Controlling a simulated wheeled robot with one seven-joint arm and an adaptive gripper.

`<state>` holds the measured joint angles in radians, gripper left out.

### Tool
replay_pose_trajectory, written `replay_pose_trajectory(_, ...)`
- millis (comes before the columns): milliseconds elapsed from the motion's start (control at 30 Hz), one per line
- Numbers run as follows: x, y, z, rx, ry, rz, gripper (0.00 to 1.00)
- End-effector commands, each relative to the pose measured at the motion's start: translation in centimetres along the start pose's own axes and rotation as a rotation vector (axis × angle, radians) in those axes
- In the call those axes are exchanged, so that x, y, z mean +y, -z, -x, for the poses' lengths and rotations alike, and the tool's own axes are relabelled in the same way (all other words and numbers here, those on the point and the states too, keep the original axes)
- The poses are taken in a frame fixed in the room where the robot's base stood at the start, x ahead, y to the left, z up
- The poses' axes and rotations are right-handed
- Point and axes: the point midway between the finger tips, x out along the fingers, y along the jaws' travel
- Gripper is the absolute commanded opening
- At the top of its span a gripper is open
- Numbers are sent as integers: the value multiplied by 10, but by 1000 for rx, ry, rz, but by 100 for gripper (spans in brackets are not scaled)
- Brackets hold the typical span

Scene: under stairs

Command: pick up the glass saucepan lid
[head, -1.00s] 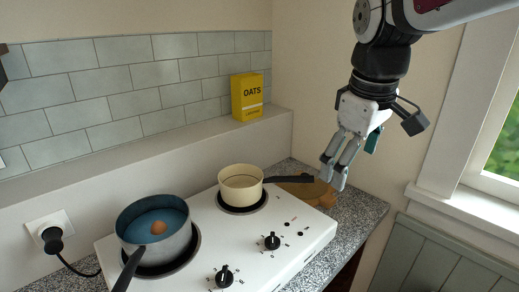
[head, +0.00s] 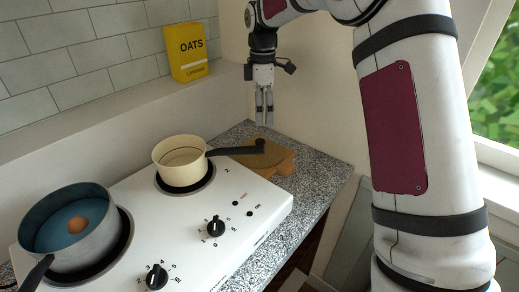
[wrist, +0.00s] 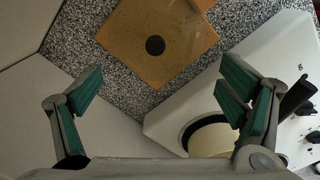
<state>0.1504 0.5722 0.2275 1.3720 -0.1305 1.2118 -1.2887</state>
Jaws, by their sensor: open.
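In the wrist view a dark round knob, which I take for the glass saucepan lid's (wrist: 155,45), shows over a wooden board (wrist: 125,35). The clear glass and its rim are hard to make out. In the head view the board (head: 280,160) lies on the counter right of the stove, and the lid cannot be told apart from the black pan handle there. My gripper (head: 264,122) points down above the board's back side, open and empty. Its two green-padded fingers also show in the wrist view (wrist: 160,90), spread apart and clear of the knob.
A cream saucepan (head: 180,150) sits on the white stove (head: 165,215), its black handle reaching toward the board. A blue-lined pot (head: 50,240) stands at left. A yellow oats box (head: 186,52) stands on the ledge. Walls close in behind the board.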

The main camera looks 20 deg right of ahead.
Motion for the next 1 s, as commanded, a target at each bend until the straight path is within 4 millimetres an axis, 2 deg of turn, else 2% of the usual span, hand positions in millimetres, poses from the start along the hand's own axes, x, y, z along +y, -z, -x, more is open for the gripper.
replay_pose_trajectory(100,-2,0,-24,-1,6,0,89)
replay_pose_trajectory(300,-1,0,-55,0,3,-1,89)
replay_pose_trajectory(533,-1,1,-69,-1,3,-1,89)
replay_pose_trajectory(833,0,5,-109,-1,2,-1,89)
replay_pose_trajectory(1000,1,5,-115,0,-2,-2,89)
